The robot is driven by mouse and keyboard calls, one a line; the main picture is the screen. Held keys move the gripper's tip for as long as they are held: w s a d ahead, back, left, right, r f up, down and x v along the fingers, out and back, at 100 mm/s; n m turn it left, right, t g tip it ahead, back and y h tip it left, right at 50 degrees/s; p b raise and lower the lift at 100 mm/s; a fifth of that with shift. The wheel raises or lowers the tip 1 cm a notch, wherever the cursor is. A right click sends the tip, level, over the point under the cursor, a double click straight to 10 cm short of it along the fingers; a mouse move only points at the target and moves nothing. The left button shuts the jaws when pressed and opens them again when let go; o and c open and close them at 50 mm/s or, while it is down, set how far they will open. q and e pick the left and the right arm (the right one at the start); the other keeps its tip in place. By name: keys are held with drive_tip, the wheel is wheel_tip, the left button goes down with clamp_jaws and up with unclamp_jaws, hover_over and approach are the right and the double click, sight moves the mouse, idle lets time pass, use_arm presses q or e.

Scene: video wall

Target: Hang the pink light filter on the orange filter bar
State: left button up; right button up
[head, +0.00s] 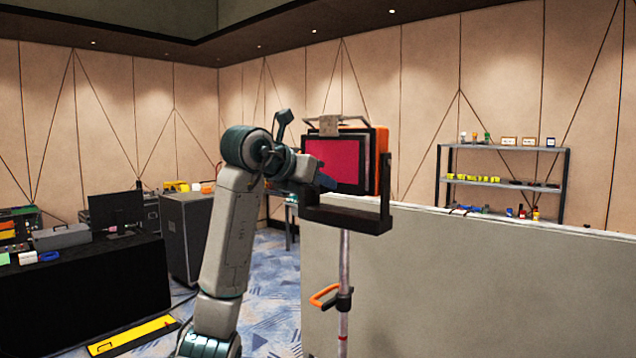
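The pink light filter (338,158), a pink-red panel in a dark frame, is upright at the front of an orange lamp (383,160). A grey tab (329,125) and a thin metal handle show at its top edge. I cannot tell whether the tab rests on the orange filter bar, which I cannot make out apart from the lamp's orange housing. My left gripper (318,179) is at the filter's lower left corner, overlapping it in the picture. Its fingertips are too dark and small to tell whether they grip the frame. My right gripper is not in view.
A dark yoke (345,216) holds the lamp on a pole with an orange clamp handle (324,296). A grey partition (480,285) stands at the right, with a shelf (505,183) behind it. A black-draped table (90,290) and a dark case (187,235) stand left.

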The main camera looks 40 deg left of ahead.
use_arm(q)
drive_tip(key=b+v, duration=0.3)
drive_tip(key=v, duration=0.7)
drive_tip(key=shift+s+b, duration=0.25)
drive_tip(key=shift+b, duration=0.05)
